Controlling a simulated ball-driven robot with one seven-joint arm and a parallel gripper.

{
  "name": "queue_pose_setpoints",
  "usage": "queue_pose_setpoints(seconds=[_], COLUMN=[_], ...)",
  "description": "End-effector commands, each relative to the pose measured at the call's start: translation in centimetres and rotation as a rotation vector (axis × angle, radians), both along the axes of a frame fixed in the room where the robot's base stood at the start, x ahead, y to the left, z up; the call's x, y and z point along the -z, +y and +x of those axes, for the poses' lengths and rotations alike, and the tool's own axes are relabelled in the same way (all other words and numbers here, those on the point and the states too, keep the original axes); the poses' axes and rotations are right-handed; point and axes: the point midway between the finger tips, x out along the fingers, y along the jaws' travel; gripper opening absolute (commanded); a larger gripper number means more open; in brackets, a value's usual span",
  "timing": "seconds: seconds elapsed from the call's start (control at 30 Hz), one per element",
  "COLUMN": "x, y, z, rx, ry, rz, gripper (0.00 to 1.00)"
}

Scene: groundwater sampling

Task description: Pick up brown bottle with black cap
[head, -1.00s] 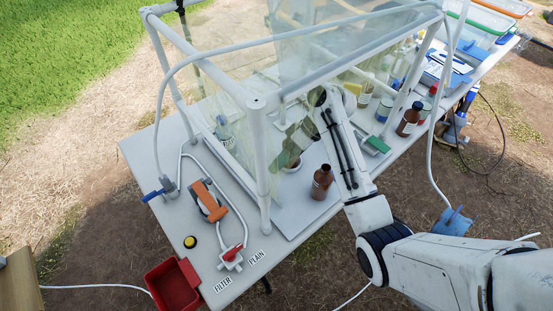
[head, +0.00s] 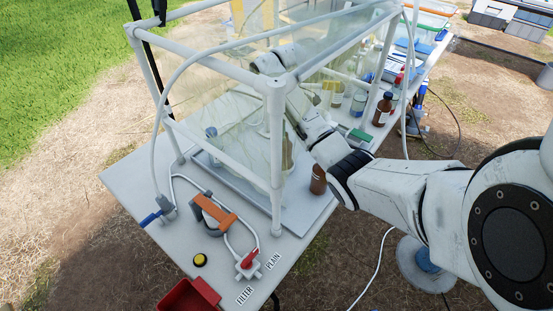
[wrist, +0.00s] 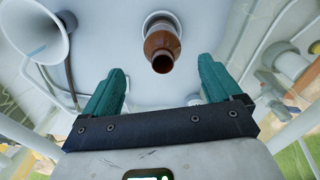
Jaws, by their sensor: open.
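A brown bottle with a dark cap and a pale label (head: 383,110) stands at the right side of the table, outside the clear-walled frame. Another brown bottle (head: 318,180) stands near the table's front edge, partly hidden by my arm. In the head view my gripper is not clearly visible; my arm reaches into the frame.
An orange-handled device (head: 212,212), tubing and a red bin (head: 190,297) are at the front left. A white funnel (wrist: 38,30) is at the wrist view's left. Several jars stand behind the capped bottle.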

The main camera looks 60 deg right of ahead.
Motion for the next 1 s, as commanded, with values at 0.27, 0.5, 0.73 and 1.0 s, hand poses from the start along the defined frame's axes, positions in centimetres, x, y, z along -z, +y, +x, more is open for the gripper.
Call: queue_pose_setpoints(seconds=[0.27, 0.5, 0.73, 1.0], x=[3.0, 5.5, 8.0, 8.2], y=[0.1, 0.3, 0.3, 0.3], z=[0.1, 0.4, 0.5, 0.5], rx=[-0.001, 0.000, -0.001, -0.002], ry=[-0.001, 0.002, -0.001, -0.002], rz=[0.002, 0.003, 0.002, 0.001], gripper=[0.92, 0.92, 0.92, 0.90])
